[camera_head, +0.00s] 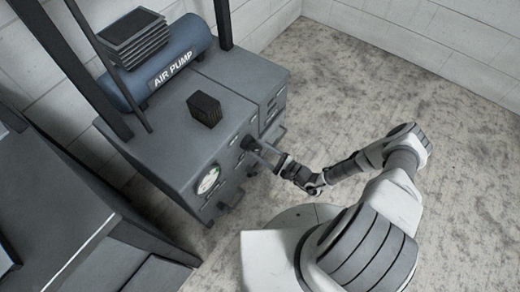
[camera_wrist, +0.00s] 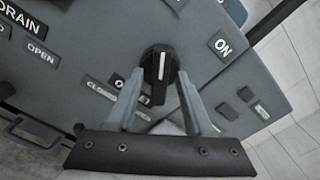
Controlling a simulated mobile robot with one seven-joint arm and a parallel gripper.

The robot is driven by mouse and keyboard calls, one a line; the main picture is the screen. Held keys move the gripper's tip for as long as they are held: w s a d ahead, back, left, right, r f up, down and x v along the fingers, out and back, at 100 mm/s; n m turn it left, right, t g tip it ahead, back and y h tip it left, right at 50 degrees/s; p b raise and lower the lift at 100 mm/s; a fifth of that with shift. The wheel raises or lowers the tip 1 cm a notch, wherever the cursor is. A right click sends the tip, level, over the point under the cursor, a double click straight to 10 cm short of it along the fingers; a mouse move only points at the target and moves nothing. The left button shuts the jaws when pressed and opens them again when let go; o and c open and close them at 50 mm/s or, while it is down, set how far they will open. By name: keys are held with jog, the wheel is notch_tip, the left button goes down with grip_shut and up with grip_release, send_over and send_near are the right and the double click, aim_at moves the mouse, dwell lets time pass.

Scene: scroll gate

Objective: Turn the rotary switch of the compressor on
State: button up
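The compressor (camera_head: 180,140) is a grey cabinet with a blue "AIR PUMP" tank (camera_head: 175,65) on top, at the left of the head view. Its black rotary switch (camera_wrist: 158,66) sits on the front panel, with a pale line along its grip that runs nearly upright in the wrist view. An "ON" label (camera_wrist: 222,44) is to its upper right; another label below it is partly hidden by my left finger. My gripper (camera_wrist: 160,76) is open, one finger on each side of the switch. I cannot tell whether the fingers touch it. In the head view my gripper (camera_head: 262,152) is at the panel.
A round gauge (camera_head: 208,180) is on the panel left of my gripper. "DRAIN", "OPEN" and "CLOSED" labels (camera_wrist: 100,88) lie left of the switch. A dark grey cabinet (camera_head: 60,220) stands at lower left. Open floor (camera_head: 350,80) lies to the right.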

grip_shut()
jog(key=shift+m, duration=0.3)
jog(key=m+b, duration=0.1)
jog(key=m, duration=0.5)
jog(key=m+b, duration=0.1)
jog(key=m, duration=0.2)
jog(key=shift+f+m, duration=0.1)
jog(key=shift+m, duration=0.2)
jog(key=shift+m+b, duration=0.5)
jog(key=shift+m, duration=1.3)
jog(key=shift+o, duration=0.7)
grip_release()
